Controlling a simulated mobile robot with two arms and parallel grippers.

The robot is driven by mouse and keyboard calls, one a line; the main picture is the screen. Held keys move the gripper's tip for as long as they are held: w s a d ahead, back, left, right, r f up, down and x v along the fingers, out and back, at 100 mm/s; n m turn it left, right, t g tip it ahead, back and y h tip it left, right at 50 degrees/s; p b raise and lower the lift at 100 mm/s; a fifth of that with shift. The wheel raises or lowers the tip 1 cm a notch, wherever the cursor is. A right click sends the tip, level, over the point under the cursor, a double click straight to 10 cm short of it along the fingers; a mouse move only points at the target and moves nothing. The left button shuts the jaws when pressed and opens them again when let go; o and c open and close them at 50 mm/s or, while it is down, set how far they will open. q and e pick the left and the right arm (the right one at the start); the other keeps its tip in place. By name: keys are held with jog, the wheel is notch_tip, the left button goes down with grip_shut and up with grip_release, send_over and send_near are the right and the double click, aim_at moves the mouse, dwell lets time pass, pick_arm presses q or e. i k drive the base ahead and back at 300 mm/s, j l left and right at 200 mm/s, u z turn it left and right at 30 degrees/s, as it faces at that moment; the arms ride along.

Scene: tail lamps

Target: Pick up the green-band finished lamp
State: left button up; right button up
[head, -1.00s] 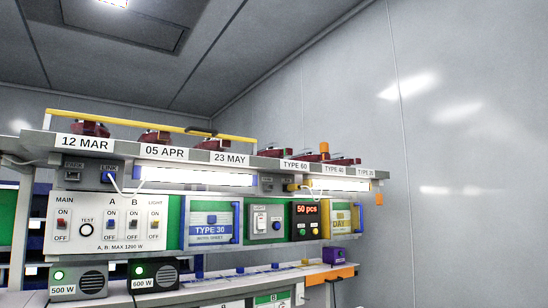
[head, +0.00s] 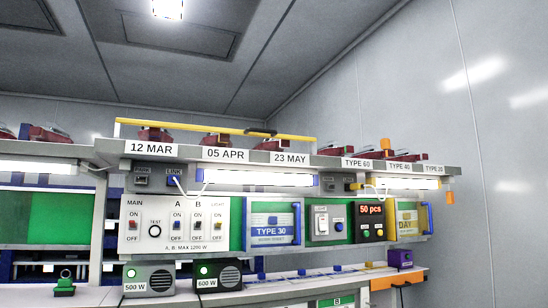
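Several dark red lamps stand on the top shelf of the workstation: one above the 12 MAR label (head: 161,135), one above 05 APR (head: 217,139), and others above the TYPE labels (head: 364,150). Another red lamp (head: 48,133) sits on the shelf at the left. They are small and partly hidden by the shelf edge, and I cannot make out a green band on any of them. Neither of my grippers shows in the head view.
Below the shelf are a switch panel (head: 170,222), a TYPE 30 box (head: 272,222) and a 50 pcs counter (head: 371,222). Two power units (head: 150,280) stand on the bench. A small green object (head: 64,287) lies at lower left. A yellow rail (head: 200,128) runs above the shelf.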

aim_at(331, 148)
jog(key=i+l+u, duration=0.25)
jog(key=l+u, duration=0.3)
jog(key=l, duration=0.15)
jog(key=i+l+u, duration=0.25)
jog(key=l, duration=0.15)
jog(key=l+u, duration=0.3)
jog(key=l, duration=0.1)
